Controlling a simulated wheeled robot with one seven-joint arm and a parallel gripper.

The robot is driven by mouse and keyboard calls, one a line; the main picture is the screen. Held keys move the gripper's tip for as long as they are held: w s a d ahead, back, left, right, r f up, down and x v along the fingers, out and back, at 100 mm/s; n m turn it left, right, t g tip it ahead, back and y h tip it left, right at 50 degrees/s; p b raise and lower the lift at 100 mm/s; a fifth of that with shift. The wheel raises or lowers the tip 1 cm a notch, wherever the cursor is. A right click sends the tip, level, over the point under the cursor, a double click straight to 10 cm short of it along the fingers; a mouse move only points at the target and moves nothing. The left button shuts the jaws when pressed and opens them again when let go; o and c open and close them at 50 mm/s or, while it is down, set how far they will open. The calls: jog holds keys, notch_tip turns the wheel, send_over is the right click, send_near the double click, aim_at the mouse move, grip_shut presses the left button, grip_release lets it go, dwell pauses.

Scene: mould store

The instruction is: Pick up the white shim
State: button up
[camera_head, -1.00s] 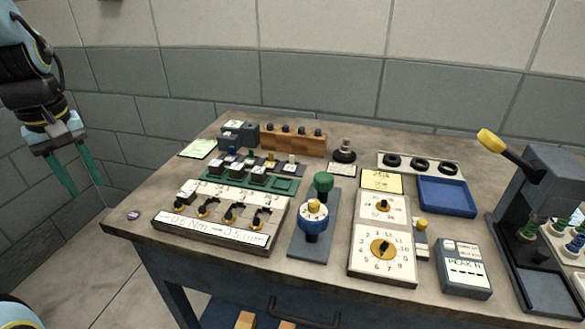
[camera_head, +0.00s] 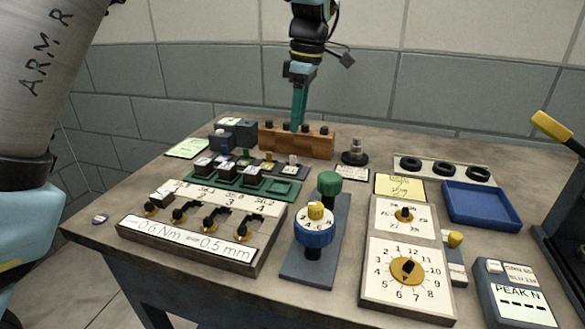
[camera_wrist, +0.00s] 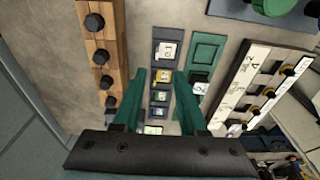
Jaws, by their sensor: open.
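The white shim (camera_head: 291,159) is a small white piece at the right end of a dark grey strip of coloured shims, behind the green tray. It also shows in the wrist view (camera_wrist: 168,50), near the top middle, beyond my fingertips. A yellow shim (camera_wrist: 162,76) sits beside it, between my fingertips in that picture. My gripper (camera_head: 297,127) points down with teal fingers, above the table's back part and overlapping the wooden block in the head view. In the wrist view my gripper (camera_wrist: 160,76) is open and empty, its fingers apart above the strip.
The wooden block (camera_head: 320,145) with several dark knobs stands close behind the strip. The green tray (camera_head: 283,187) with dark blocks lies in front. A green-knobbed device (camera_head: 329,184) stands to the right, with a blue tray (camera_head: 482,204) farther right.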

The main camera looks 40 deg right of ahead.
aim_at(291, 165)
jog(key=f, duration=0.3)
jog(key=w+f+p, duration=0.1)
jog(key=f, duration=0.5)
jog(key=shift+w+a+p, duration=0.1)
jog(key=shift+w+p, duration=0.05)
jog(key=shift+p, duration=0.25)
grip_shut()
